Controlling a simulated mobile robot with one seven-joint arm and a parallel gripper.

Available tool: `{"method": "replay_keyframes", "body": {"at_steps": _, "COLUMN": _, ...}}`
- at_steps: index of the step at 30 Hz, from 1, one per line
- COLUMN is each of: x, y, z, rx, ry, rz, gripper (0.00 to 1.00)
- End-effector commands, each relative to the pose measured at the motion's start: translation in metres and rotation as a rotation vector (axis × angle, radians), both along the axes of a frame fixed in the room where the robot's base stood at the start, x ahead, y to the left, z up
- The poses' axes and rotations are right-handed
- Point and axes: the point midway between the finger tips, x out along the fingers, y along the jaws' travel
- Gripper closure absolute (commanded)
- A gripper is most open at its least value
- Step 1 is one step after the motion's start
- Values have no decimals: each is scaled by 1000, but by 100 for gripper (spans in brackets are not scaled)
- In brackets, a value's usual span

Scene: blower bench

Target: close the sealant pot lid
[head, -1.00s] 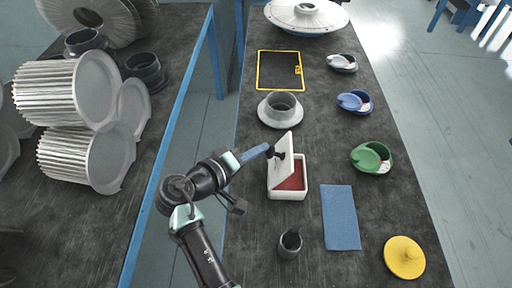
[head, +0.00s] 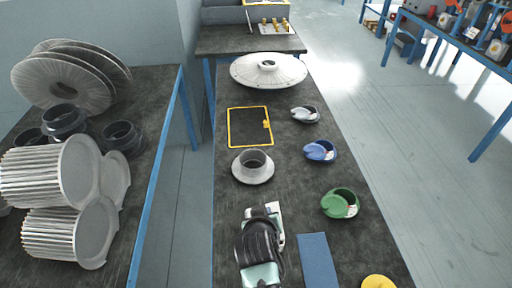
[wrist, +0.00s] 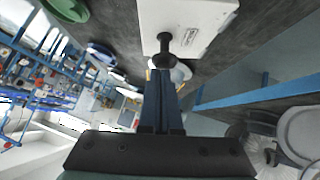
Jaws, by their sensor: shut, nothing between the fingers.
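The sealant pot's white lid (wrist: 190,22) fills the top middle of the wrist view, with a dark round knob (wrist: 164,38) and small print on its face. My gripper (wrist: 162,76) is shut and empty, its blue fingertips just below the knob in that view. I cannot tell whether they touch it. In the head view my arm covers most of the pot, and only a white part (head: 277,210) shows beside it. The pot's red inside is out of sight. I cannot tell how far the lid is tilted.
A grey flanged ring (head: 253,176) and a yellow-edged black panel (head: 230,128) lie behind the pot. Green (head: 340,204), blue (head: 321,151) and grey (head: 305,114) dishes line the right side. A blue cloth (head: 318,262) lies front right.

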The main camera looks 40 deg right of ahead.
Motion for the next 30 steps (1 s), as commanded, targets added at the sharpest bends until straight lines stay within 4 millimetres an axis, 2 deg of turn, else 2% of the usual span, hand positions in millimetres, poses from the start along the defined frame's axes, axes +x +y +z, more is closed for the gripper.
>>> {"method": "replay_keyframes", "body": {"at_steps": 12, "x": -11, "y": -16, "z": -16, "rx": 31, "ry": -17, "rz": 1, "gripper": 100}}
{"method": "replay_keyframes", "body": {"at_steps": 30, "x": -13, "y": -19, "z": -19, "rx": 29, "ry": -17, "rz": 1, "gripper": 100}}
